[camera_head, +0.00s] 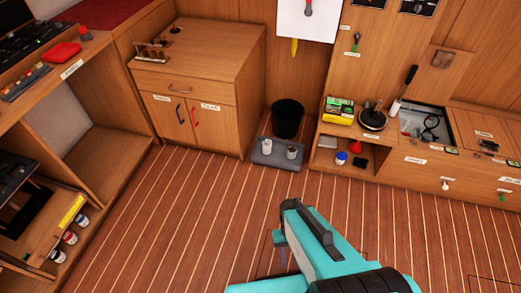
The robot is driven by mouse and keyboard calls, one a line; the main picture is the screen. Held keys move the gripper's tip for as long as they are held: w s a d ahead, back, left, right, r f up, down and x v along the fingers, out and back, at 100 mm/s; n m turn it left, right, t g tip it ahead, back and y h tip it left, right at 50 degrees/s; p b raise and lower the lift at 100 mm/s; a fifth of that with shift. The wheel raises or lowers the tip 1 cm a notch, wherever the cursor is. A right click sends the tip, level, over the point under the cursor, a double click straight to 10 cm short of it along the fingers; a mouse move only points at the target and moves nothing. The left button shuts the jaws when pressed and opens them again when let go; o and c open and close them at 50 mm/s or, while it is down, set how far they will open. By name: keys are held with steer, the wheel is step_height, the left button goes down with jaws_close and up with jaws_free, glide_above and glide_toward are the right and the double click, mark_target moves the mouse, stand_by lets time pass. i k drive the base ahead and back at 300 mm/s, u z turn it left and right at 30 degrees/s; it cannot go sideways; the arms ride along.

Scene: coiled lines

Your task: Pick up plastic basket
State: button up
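A black, round, open-topped container (287,119) that looks like the plastic basket stands upright at the back, between the wooden cabinet and the low wooden unit. Its dark inside looks empty, though the bottom is too dark to tell. A grey tray covers part of its lower front. My teal and black arm reaches in from the bottom edge, well in front of the basket and apart from it.
A grey tray (266,158) with two small containers lies on the floor directly before the basket. The wooden cabinet (195,85) stands left of it, the low drawer unit (420,170) right. The striped wooden floor (190,215) is clear in the middle.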

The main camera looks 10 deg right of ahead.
mark_target(267, 143)
steer(key=z, duration=0.1)
steer(key=i, duration=0.95)
steer(key=z, duration=0.55)
steer(key=k, duration=0.15)
steer(key=u, duration=2.7)
